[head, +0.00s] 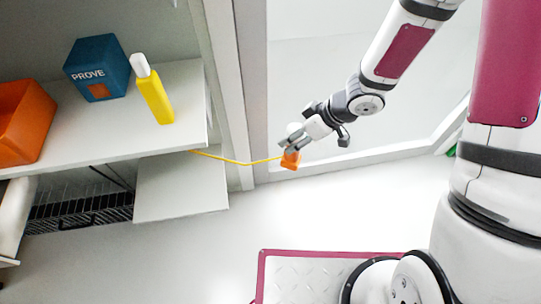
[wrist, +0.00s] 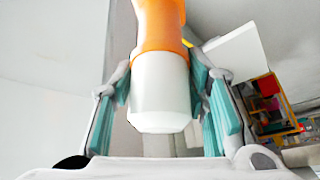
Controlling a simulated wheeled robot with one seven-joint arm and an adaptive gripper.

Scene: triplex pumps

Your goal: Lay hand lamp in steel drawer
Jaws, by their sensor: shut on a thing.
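The hand lamp is orange with a white cylindrical end. It hangs at my gripper (head: 291,146) in the head view, where its orange part (head: 291,160) shows. In the wrist view the lamp's white end (wrist: 160,92) sits between the two teal-padded fingers of my gripper (wrist: 161,95), which are shut on it. A yellow cord (head: 237,161) runs left from the lamp to the worktop's edge. A pale box-like unit (head: 181,190) juts out below the worktop; I cannot tell whether it is the steel drawer. No drawer interior is visible.
The pale worktop (head: 165,138) bears a blue box (head: 97,68) marked PROVE, a yellow bottle (head: 154,98) with a white cap, and an orange bin (head: 22,120). A dark wire rack (head: 80,212) is below. Floor below is clear.

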